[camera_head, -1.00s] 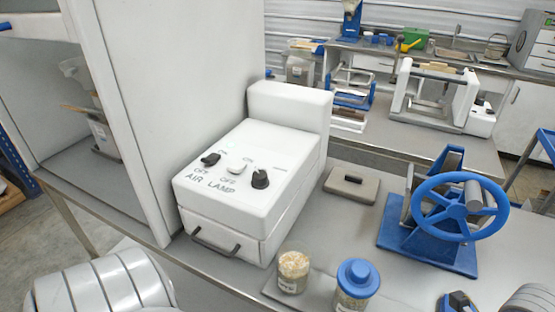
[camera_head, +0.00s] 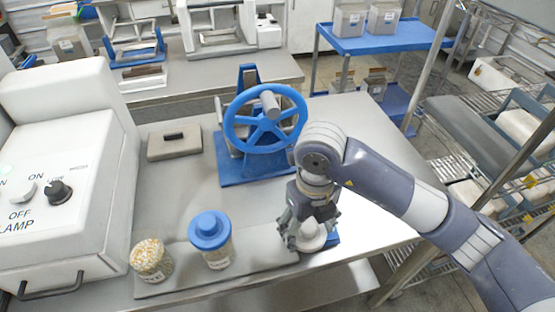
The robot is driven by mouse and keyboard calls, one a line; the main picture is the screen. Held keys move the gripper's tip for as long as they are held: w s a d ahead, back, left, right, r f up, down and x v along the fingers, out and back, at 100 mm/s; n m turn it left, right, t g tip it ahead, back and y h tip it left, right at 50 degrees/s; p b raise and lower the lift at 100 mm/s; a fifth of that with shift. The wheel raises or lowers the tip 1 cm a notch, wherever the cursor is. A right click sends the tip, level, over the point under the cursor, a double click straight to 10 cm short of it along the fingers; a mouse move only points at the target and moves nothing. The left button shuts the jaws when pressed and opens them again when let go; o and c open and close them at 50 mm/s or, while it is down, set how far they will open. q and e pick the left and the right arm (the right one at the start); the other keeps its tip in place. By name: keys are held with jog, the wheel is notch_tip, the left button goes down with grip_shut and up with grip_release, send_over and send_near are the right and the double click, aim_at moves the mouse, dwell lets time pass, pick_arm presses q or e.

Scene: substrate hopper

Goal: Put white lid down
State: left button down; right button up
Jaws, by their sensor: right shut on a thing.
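My right gripper (camera_head: 306,240) is at the front right of the steel table (camera_head: 185,198), pointing down, shut on a round white lid (camera_head: 311,234). The lid is low, close to the table top; I cannot tell if it touches. A small blue object (camera_head: 333,239) shows just behind and right of the lid, mostly hidden by the gripper. An open glass jar of pale grains (camera_head: 152,260) stands at the front left on a grey mat. A jar with a blue lid (camera_head: 211,240) stands between it and my gripper. My left gripper is not in view.
A blue hand-wheel device (camera_head: 264,130) stands behind my right gripper. A flat grey block (camera_head: 174,142) lies left of it. The white air and lamp control box (camera_head: 75,170) fills the left side. A blue trolley (camera_head: 370,42) with containers is at the back right.

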jog(key=shift+w+d, duration=0.1)
jog(key=shift+d, duration=0.1)
jog(key=w+d, duration=0.2)
jog(key=d, duration=0.1)
jog(key=w+d+p, duration=0.1)
jog(key=w, duration=0.1)
jog(key=shift+d+f, duration=0.2)
jog(key=shift+f, duration=0.05)
jog(key=p, duration=0.3)
send_over(353, 212)
jog(key=shift+f, duration=0.55)
jog(key=shift+s+f+p, duration=0.1)
jog(key=shift+f+p, duration=0.5)
jog(key=shift+f, duration=1)
jog(key=shift+f+b, duration=0.3)
jog(key=shift+f, duration=0.05)
jog(key=o, duration=0.8)
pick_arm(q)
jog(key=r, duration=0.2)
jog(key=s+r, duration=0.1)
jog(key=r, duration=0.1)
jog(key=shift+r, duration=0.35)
pick_arm(e)
jog(key=shift+r, duration=0.1)
